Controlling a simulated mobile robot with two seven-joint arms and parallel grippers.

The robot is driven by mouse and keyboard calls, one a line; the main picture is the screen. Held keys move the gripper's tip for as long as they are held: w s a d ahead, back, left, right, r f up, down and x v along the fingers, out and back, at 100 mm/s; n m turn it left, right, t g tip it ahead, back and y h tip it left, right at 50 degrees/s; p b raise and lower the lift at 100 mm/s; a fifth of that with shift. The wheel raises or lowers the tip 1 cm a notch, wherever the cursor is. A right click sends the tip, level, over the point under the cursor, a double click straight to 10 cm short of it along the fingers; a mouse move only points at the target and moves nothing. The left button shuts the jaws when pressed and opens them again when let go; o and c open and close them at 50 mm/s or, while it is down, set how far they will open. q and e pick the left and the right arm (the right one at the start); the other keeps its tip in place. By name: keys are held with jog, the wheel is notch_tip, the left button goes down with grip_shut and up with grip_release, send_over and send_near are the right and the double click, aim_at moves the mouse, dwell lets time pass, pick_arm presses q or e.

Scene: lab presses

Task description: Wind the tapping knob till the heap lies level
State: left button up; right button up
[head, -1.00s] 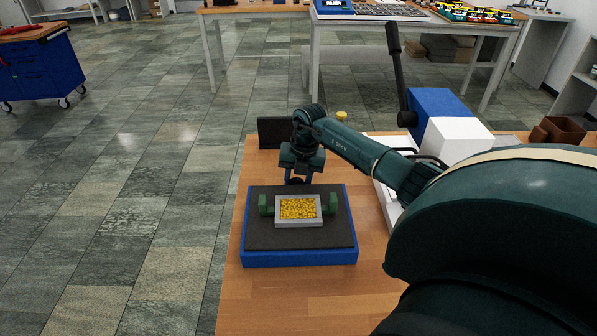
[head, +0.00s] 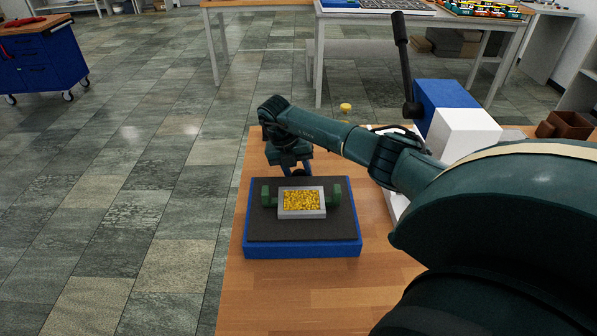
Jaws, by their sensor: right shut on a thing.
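A grey rectangular tray (head: 302,214) holds a heap of yellow granules (head: 302,200). From this height I cannot tell how level its surface is. The tray sits between two green end clamps (head: 333,194) on a dark pad over a blue base (head: 303,251). My right gripper (head: 298,174) points down at the back edge of the base, behind the tray. It is shut on a small dark knob there, mostly hidden by the fingers and wrist. My left gripper is out of view.
The base stands on a wooden bench (head: 290,295) with clear wood in front. To the right are a blue and white press (head: 465,130) with a long dark lever (head: 403,60) and a brown box (head: 562,125). A yellow-topped item (head: 346,108) stands behind my arm.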

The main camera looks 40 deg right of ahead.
jog(key=o, duration=0.7)
jog(key=shift+r, duration=0.1)
jog(key=b+v, duration=0.2)
jog(key=v, duration=1.1)
